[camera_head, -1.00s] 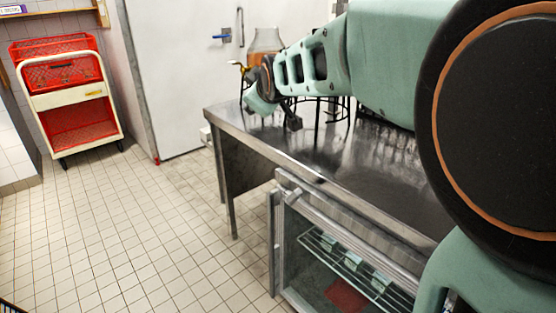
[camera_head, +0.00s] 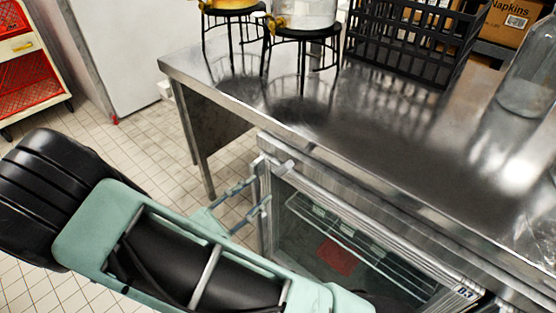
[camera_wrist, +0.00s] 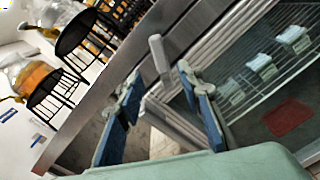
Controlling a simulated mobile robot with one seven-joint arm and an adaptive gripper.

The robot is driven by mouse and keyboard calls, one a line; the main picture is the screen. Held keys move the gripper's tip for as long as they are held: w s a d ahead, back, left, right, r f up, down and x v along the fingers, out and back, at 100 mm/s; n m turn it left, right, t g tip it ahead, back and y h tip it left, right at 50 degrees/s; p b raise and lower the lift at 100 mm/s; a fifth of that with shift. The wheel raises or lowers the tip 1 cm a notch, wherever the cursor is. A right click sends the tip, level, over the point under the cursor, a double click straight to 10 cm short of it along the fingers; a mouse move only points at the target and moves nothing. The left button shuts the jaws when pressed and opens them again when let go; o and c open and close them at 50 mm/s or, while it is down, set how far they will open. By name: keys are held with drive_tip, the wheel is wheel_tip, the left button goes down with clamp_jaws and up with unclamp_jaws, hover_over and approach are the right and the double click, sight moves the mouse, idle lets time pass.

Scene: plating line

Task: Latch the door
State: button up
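The glass-fronted door (camera_head: 340,240) of the under-counter cabinet is below the steel table; its glass and metal frame show in the wrist view (camera_wrist: 262,95). It looks closed or nearly so; I cannot tell if a gap remains. A small pale latch lever (camera_head: 278,165) sits at the door's upper left corner and sticks up in the wrist view (camera_wrist: 158,58). My gripper (camera_head: 262,188) is at the door's left edge, just below the lever. In the wrist view its fingers (camera_wrist: 160,78) are apart, with the lever ahead between their tips. I see no contact.
The steel table (camera_head: 330,130) overhangs the door. On it stand drink dispensers on black stands (camera_head: 303,32), a black crate (camera_head: 400,45) and a glass jar (camera_head: 528,80). Tiled floor (camera_head: 150,150) is open to the left. A white cart (camera_head: 25,55) stands far left.

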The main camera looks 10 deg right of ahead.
sight(280, 172)
drive_tip(key=x, duration=1)
drive_tip(key=shift+w+d+b, duration=0.1)
drive_tip(key=shift+d+b, duration=0.25)
drive_tip(key=shift+c, duration=0.5)
clamp_jaws()
